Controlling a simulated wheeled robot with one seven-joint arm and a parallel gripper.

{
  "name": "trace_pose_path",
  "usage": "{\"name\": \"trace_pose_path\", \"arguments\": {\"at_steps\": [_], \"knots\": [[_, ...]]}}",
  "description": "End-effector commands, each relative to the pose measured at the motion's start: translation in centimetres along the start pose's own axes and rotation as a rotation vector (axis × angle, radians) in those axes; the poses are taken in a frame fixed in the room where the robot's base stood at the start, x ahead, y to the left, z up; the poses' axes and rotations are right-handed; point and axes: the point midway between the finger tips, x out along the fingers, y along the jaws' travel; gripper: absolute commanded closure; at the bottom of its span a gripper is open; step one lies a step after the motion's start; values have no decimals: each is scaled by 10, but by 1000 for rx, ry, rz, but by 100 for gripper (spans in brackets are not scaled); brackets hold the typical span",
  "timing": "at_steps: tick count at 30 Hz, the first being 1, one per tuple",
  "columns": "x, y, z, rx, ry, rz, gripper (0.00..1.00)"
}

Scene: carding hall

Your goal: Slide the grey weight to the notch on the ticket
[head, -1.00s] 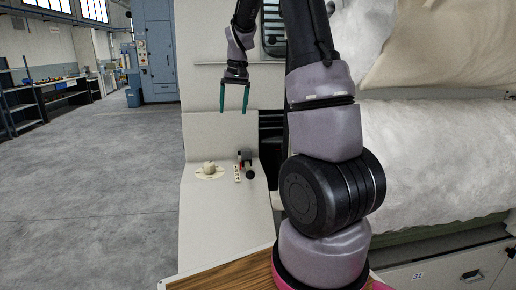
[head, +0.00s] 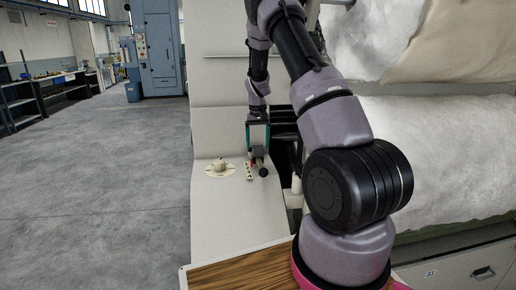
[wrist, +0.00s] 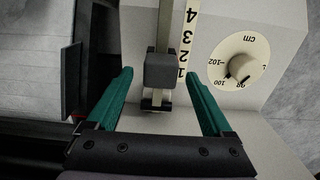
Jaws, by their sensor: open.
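The grey weight (wrist: 161,72) is a small dark grey block on a pale bar in the wrist view, beside the 1 and 2 of a white number strip (wrist: 186,38). In the head view the weight (head: 257,153) is small and partly framed by my fingers. My gripper (wrist: 158,80) is open. Its two green fingers stand on either side of the weight, with a visible gap on each side. In the head view my gripper (head: 258,148) points down at the bar. I see no ticket in these frames.
A round dial (wrist: 240,64) marked cm stands beside the number strip on the pale panel (head: 215,215). A black knob (head: 263,172) sits at the bar's near end. White fibre (head: 440,150) fills the right side. Open floor (head: 100,190) lies left.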

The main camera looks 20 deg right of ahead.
Motion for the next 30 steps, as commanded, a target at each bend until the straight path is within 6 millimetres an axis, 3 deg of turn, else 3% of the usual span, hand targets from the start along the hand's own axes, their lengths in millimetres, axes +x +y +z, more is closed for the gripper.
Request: {"name": "trace_pose_path", "arguments": {"at_steps": [6, 15, 21, 22, 27, 30], "knots": [[19, 0, 0, 1, -1, 0, 15], [21, 0, 0, 0, 0, -1, 15], [21, 0, 0, 0, 0, -1, 92], [21, 0, 0, 0, 0, -1, 100], [20, 0, -1, 0, 1, -1, 100], [20, 0, -11, 0, 3, 0, 100]]}}
